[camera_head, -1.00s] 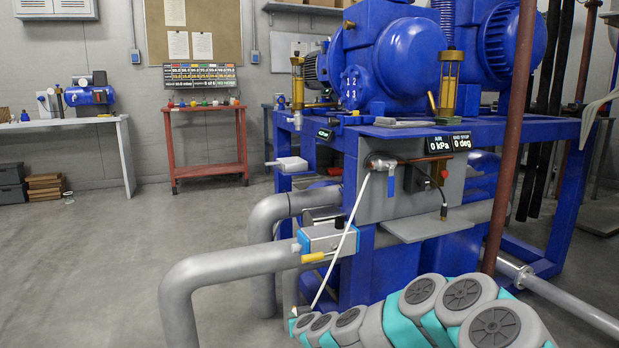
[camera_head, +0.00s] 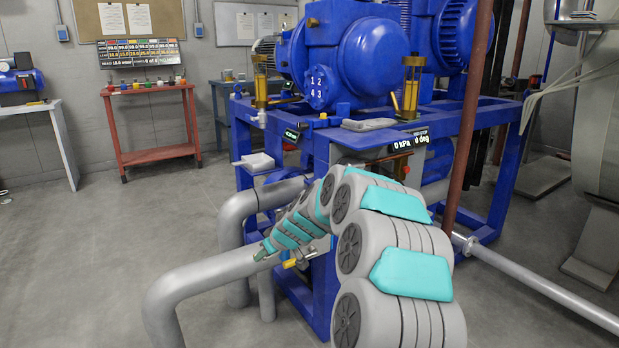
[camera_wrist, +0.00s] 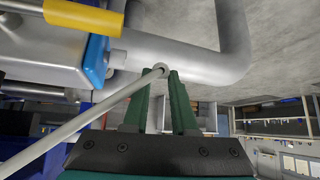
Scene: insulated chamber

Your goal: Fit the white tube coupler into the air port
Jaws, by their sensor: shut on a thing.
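In the wrist view my gripper (camera_wrist: 170,78) has green fingers shut on the white tube coupler (camera_wrist: 160,70) at the tube's end. The white tube (camera_wrist: 75,125) runs from it to the lower left. A short grey fitting (camera_wrist: 117,57), which looks like the air port, sticks out of the blue-ended actuator (camera_wrist: 95,60). The coupler is to the right of this fitting and apart from it; the depth gap is unclear. In the head view my gripper (camera_head: 264,251) is by the grey pipe, left of the yellow handle (camera_head: 290,263). My arm hides most of the actuator and tube there.
The bent grey pipe (camera_head: 215,272) runs close to my gripper. The blue machine frame (camera_head: 320,290) stands behind my arm, with a dark red vertical pipe (camera_head: 468,120) to the right. The floor (camera_head: 80,270) at left is clear.

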